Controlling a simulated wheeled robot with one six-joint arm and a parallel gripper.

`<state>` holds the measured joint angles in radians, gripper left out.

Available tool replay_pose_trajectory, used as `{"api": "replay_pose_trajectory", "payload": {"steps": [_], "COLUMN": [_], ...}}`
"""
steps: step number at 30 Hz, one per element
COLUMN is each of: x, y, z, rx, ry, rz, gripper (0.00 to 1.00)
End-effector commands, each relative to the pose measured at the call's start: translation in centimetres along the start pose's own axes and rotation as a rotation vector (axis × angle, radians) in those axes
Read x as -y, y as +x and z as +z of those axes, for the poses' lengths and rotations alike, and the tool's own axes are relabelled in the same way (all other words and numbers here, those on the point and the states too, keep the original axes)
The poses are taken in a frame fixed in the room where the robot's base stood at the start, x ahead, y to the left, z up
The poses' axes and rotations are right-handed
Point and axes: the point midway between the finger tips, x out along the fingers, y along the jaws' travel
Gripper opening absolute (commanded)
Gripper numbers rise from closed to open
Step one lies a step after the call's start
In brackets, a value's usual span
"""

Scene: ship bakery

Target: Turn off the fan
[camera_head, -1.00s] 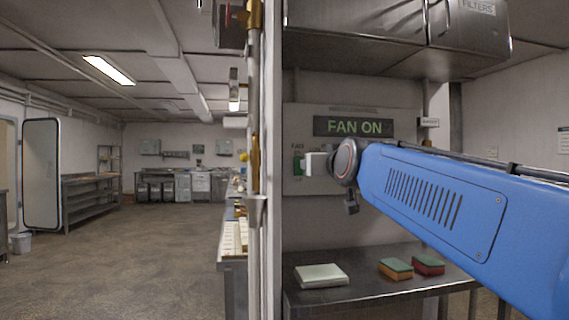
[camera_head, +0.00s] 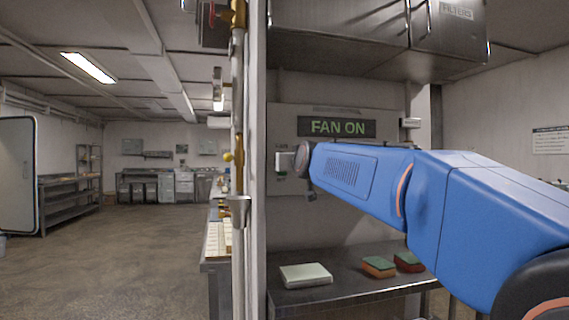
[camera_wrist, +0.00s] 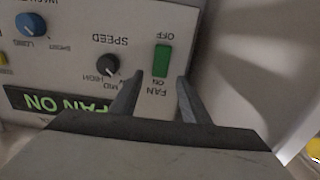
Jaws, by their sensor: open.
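The panel (camera_head: 290,120) also shows in the head view, with a lit green FAN ON sign (camera_head: 337,127). My gripper (camera_wrist: 160,75) is open and empty, its two dark fingertips on either side of the switch's line. I cannot tell whether they touch the panel. In the head view, my gripper (camera_head: 286,161) hides most of the switch.
A dark SPEED knob (camera_wrist: 107,65) and a blue knob (camera_wrist: 31,25) sit beside the switch on the panel. Below is a steel table (camera_head: 345,281) with a white block (camera_head: 306,274) and several sponges. A cabinet (camera_head: 345,40) hangs above. A post with pipes (camera_head: 238,130) stands left.

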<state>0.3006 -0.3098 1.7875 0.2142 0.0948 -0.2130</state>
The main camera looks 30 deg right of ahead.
Motion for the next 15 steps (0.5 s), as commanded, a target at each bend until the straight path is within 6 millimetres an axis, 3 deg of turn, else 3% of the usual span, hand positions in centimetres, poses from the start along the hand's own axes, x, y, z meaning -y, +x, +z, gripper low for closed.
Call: {"api": "replay_pose_trajectory", "payload": {"steps": [6,15], "x": [0.0,0.0], "y": [2.9,4.4], "z": [0.1,0.0], "rx": [0.001,0.0], "ry": [-0.001,0.0], "rz": [0.0,0.0], "gripper": [0.42,0.42]}}
